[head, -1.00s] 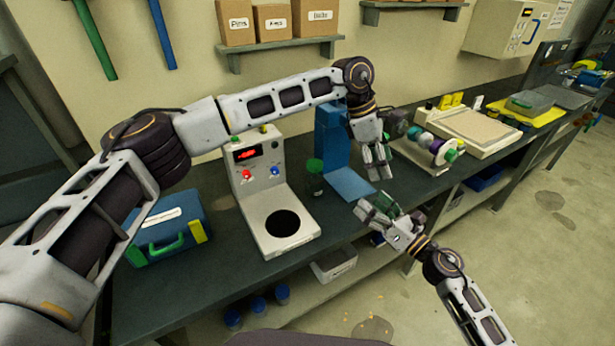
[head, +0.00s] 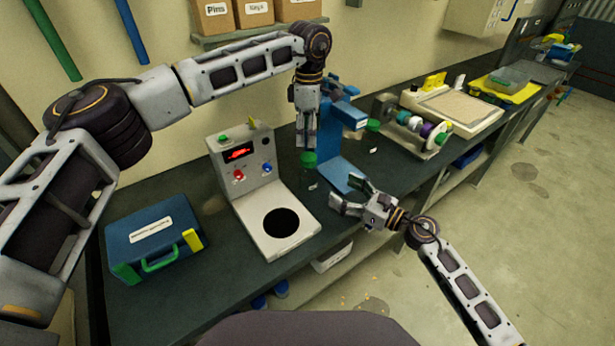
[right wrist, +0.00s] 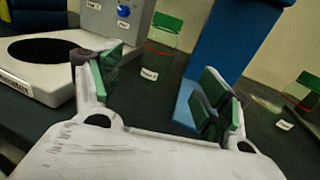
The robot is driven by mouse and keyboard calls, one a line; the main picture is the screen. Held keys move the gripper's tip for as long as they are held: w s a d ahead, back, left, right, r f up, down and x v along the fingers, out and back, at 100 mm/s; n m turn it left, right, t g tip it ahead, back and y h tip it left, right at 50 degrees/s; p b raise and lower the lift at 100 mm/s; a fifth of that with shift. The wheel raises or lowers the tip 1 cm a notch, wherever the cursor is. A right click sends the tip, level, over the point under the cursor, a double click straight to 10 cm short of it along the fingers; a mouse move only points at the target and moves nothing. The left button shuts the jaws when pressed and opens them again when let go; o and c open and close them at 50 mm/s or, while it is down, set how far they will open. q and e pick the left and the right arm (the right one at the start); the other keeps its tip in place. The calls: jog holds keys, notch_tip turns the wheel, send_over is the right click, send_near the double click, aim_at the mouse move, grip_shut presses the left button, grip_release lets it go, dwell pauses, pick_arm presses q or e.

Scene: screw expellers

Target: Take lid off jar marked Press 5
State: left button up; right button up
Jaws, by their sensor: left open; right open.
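A clear jar with a green lid (head: 309,160) stands on the bench between the white machine and the blue stand. It also shows in the right wrist view (right wrist: 150,73), where its small label is too blurred to read surely. My left gripper (head: 306,143) points down, open, with its fingertips just above or around this lid; I cannot tell whether they touch. A second green-lidded jar (head: 373,125) stands right of the blue stand; it also shows in the right wrist view (right wrist: 305,85). My right gripper (head: 346,193) is open and empty, low at the bench's front edge, facing the first jar.
A white machine (head: 236,185) with a dark round hole stands left of the jar. The blue stand (head: 328,140) is close behind and right. A blue case (head: 150,238) lies at the left, and spools (head: 418,125) stand at the right.

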aim_at(307, 170)
jog(key=shift+a, duration=0.1)
jog(key=shift+x, duration=6.85)
